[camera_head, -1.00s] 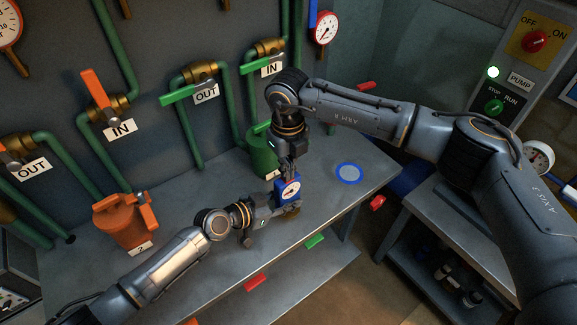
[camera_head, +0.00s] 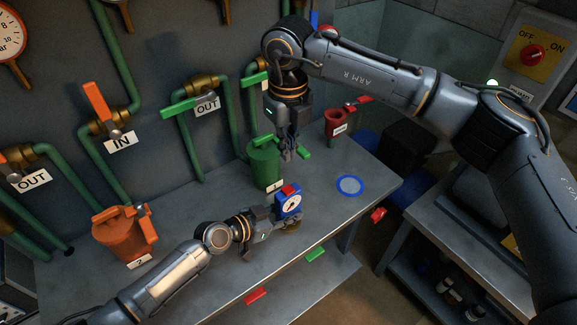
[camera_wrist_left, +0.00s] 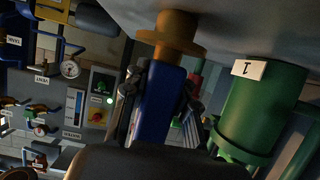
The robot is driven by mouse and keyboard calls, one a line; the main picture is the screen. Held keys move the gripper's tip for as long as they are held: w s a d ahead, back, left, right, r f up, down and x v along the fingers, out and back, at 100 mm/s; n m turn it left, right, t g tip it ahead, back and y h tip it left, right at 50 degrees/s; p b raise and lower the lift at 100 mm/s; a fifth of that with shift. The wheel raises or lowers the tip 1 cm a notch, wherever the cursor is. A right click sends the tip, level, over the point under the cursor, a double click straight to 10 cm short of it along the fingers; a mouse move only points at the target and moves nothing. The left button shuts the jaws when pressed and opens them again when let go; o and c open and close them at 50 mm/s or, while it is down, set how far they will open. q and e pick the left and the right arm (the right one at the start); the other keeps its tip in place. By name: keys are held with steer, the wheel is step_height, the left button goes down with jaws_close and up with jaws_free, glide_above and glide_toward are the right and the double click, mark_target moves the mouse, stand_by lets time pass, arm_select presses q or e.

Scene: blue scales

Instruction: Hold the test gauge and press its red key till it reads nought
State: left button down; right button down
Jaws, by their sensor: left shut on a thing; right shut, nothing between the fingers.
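The test gauge (camera_head: 289,206) is a small blue box with a white dial and a dark needle; the reading is too small to tell. Its red key (camera_head: 289,190) shows on top. My left gripper (camera_head: 277,212) is shut on the gauge's body, which stands roughly upright. In the left wrist view the blue body (camera_wrist_left: 158,105) sits between the fingers, with a brass stem (camera_wrist_left: 172,35) at the bench surface. My right gripper (camera_head: 288,155) is shut and empty, pointing down above and behind the gauge, clear of the key.
A green pot (camera_head: 263,165) stands close behind the gauge, near my right gripper. An orange pot (camera_head: 119,231) stands at the left and a red funnel-like cup (camera_head: 337,124) at the back. A blue-ringed disc (camera_head: 350,185) lies on the bench (camera_head: 318,215), with clear room around it.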

steer(key=shift+r, duration=1.3)
arm_select(q)
steer(key=c, duration=1)
jaws_free()
steer(key=shift+v, duration=6.05)
